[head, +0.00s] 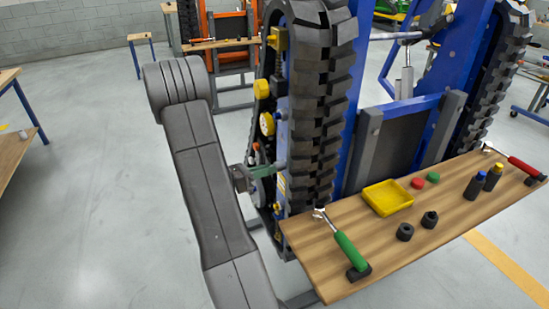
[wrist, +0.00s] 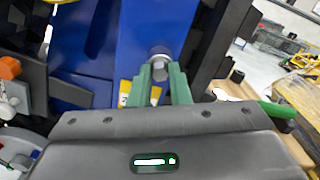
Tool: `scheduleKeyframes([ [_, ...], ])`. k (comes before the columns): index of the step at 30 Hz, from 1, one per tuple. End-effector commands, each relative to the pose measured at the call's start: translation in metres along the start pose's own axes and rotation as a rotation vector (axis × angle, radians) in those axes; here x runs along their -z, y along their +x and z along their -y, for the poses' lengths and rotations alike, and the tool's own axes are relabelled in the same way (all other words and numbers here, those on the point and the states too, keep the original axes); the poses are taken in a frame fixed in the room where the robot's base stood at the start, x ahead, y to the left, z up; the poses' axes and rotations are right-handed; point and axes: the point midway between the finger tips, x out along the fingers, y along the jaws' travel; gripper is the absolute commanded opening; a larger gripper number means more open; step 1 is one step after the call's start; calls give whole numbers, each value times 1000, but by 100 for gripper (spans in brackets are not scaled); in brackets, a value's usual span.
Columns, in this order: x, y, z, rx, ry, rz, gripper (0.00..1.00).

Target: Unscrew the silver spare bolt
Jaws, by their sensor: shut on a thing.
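The silver bolt (wrist: 158,65) sticks out of the blue frame plate (wrist: 125,40) in the wrist view. My gripper (wrist: 158,88) has green fingers, one on each side of the bolt's head, and is shut on it. In the head view my gripper (head: 264,171) reaches in from the left against the blue carrier's side, beside the black track (head: 321,100). I cannot make out the bolt there. How far the bolt is threaded in does not show.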

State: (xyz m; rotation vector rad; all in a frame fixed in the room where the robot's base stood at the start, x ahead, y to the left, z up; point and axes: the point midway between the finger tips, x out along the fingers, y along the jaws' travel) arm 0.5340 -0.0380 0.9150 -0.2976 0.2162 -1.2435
Motion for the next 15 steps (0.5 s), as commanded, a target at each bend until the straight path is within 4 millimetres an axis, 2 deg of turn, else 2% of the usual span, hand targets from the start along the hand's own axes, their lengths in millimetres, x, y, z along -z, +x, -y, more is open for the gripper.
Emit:
scheduleKeyframes([
  [1,-7,0,2,0,-43,1,0],
  [15,-5,0,2,0,-453,1,0],
])
